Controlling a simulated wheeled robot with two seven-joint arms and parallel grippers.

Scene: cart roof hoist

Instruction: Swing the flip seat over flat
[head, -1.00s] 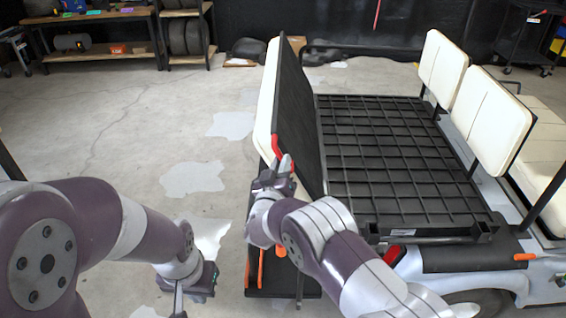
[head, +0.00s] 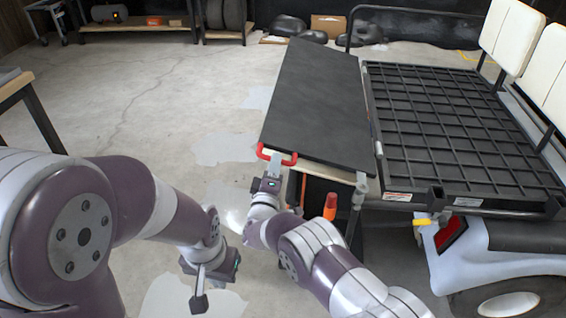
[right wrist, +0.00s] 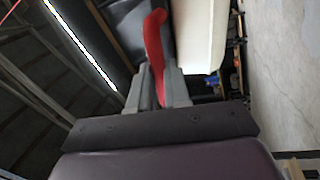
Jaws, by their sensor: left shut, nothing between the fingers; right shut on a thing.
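The flip seat (head: 318,105) shows its black underside in the head view, lying tilted close to flat beside the cart's cargo deck. A red handle (head: 264,152) is on its near edge. My right gripper (head: 276,165) is shut on the red handle, which also shows between the fingers in the right wrist view (right wrist: 155,45). The cream cushion (right wrist: 202,35) shows beside the handle there. My left gripper (head: 198,300) is shut and empty, low over the floor to the left of the seat.
The black grid deck (head: 450,125) of the cart lies right of the seat, with cream backrests (head: 508,35) beyond. An orange-topped post (head: 330,205) stands below the seat's near edge. A table (head: 22,95) is at the left edge. The floor left of the seat is clear.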

